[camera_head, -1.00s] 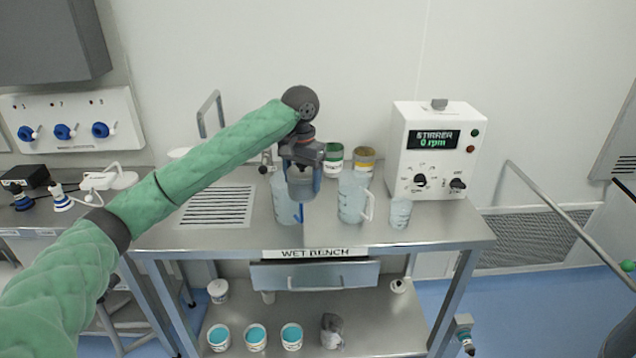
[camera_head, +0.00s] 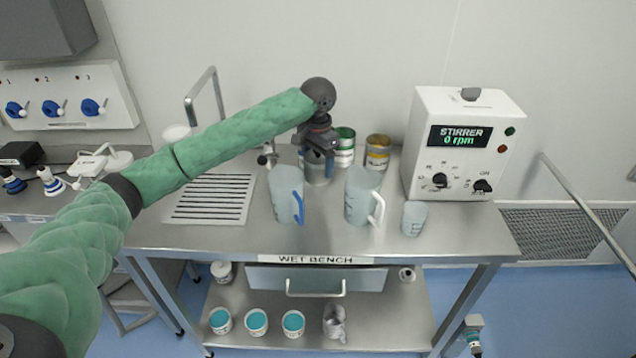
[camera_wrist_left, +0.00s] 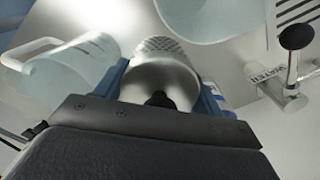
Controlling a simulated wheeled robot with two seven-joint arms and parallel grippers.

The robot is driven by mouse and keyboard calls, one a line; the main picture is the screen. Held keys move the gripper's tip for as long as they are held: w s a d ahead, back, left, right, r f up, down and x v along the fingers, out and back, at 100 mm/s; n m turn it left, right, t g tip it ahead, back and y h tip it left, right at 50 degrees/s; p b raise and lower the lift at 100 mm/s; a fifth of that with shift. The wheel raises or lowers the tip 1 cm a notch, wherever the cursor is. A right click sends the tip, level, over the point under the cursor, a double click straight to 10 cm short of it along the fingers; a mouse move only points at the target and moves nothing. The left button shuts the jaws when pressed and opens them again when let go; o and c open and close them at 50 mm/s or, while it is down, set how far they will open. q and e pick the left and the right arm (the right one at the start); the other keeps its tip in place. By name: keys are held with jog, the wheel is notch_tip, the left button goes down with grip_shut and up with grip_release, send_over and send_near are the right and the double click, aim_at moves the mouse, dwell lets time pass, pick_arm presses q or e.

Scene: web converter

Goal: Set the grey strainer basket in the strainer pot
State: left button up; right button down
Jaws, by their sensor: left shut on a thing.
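My left gripper (camera_head: 319,165) is pointing down at the back of the wet bench, behind and between two pale jugs. It is shut on the grey strainer basket (camera_head: 318,178), which shows below the fingers. In the left wrist view the basket (camera_wrist_left: 160,75) is a smooth grey cup with a mesh far end, between the blue fingers of my left gripper (camera_wrist_left: 165,88). I cannot tell if it touches the bench. I cannot tell for sure which vessel is the strainer pot; a grey metal vessel (camera_head: 334,322) stands on the lower shelf. My right gripper is out of view.
A blue-handled jug (camera_head: 286,195), a white-handled jug (camera_head: 363,196) and a small beaker (camera_head: 414,218) stand on the bench (camera_head: 460,232). Two paint cans (camera_head: 377,152) and a tap (camera_head: 267,155) are close behind. The stirrer (camera_head: 465,145) stands right, a drain grille (camera_head: 212,198) left.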

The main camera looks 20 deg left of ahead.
pick_arm(q)
notch_tip(320, 180, down, 5)
jog(key=shift+s+f+p, duration=0.1)
jog(key=shift+f+p, duration=0.1)
jog(key=shift+p, duration=0.5)
jog(key=shift+f+p, duration=0.65)
jog(key=shift+f, duration=1.25)
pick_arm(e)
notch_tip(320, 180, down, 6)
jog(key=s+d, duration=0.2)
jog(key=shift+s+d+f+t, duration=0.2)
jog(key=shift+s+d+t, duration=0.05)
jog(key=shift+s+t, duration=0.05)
pick_arm(q)
jog(key=o, duration=0.9)
jog(key=shift+f, duration=0.1)
jog(key=shift+o, duration=0.7)
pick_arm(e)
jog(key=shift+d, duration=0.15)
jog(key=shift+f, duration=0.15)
